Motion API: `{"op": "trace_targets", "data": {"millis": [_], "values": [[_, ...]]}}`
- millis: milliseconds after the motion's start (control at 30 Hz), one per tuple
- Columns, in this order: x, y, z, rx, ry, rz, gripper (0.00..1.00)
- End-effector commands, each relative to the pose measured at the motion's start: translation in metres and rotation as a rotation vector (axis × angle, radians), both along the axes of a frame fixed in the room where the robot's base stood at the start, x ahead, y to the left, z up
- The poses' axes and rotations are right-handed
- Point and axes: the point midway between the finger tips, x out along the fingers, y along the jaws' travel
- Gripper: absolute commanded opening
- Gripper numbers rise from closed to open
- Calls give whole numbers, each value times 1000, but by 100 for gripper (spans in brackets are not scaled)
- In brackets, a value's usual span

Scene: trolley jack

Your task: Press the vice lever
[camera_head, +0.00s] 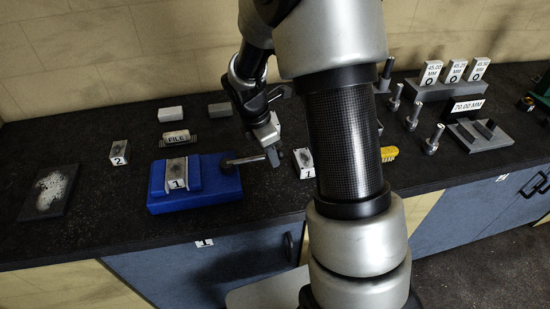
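The blue vice (217,186) sits on the dark bench top, left of the middle of the view. A metal block marked 1 (176,176) is in it. The vice lever (240,161) is a grey rod that sticks out from the vice's right side, close to level. My gripper (273,157) points down at the right end of the lever. Its fingertips look very near that end, but I cannot tell whether they touch it. The fingers are small and seen from the side, so their opening is not clear.
My arm covers the middle of the bench. A second block marked 1 (304,162) stands right of the gripper. A file block (176,138) and a block marked 2 (119,153) lie left. A yellow brush (389,154) and several metal pins are at right.

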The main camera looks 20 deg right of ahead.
Motion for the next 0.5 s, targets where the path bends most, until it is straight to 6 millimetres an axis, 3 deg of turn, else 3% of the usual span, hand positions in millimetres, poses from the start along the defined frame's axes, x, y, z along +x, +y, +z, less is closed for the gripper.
{"op": "trace_targets", "data": {"millis": [33,500], "values": [[1,-11,1,-12,9,-16,0],[25,-16,0,-15,10,-17,0]]}}
